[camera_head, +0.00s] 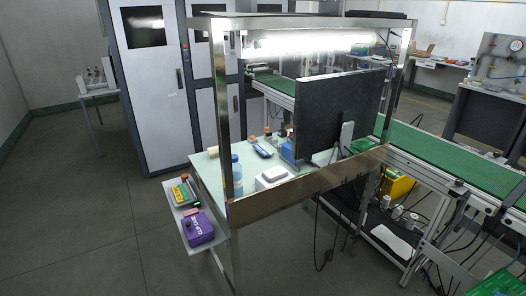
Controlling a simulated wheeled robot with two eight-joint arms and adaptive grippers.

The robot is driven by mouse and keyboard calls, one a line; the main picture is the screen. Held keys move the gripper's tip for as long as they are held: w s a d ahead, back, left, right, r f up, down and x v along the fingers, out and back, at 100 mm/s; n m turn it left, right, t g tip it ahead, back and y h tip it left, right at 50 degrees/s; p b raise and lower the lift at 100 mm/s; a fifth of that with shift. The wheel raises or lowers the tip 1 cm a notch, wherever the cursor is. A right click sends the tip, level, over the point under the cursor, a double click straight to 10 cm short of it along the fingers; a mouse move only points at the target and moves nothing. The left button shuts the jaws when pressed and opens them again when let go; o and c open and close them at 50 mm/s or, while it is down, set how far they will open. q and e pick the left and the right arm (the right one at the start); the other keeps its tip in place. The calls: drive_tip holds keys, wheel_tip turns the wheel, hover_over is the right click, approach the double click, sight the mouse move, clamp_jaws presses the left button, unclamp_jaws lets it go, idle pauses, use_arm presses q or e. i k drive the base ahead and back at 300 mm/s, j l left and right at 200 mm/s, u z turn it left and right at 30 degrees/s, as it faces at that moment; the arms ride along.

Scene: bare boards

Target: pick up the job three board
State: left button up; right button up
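I cannot pick out a job three board in the head view. A workbench (208,172) with a metal frame stands in the middle, seen from behind its dark monitor (338,115). The monitor hides part of the bench top. A small green item (359,146) shows to the right of the monitor, too small to identify. Neither of my grippers is in view.
A side shelf (188,228) holds a purple box (198,229) and small coloured items. A bottle (236,176) and a white box (272,177) stand on the bench. A green conveyor (440,150) runs right. Cables hang below. Floor at left is clear.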

sight(261, 148)
drive_tip(key=i+j+z, duration=0.1)
drive_tip(key=z, duration=0.4)
drive_tip(key=j+z, duration=0.2)
drive_tip(key=z, duration=0.3)
drive_tip(key=j+z, duration=0.2)
drive_tip(key=z, duration=0.3)
drive_tip(key=j+z, duration=0.15)
drive_tip(key=j, duration=0.35)
drive_tip(key=j+z, duration=0.15)
drive_tip(key=j, duration=0.3)
drive_tip(key=k+j+z, duration=0.15)
drive_tip(key=j, duration=0.3)
drive_tip(key=j+z, duration=0.1)
drive_tip(key=j, duration=0.4)
drive_tip(key=k+j+z, duration=0.15)
drive_tip(key=j, duration=0.25)
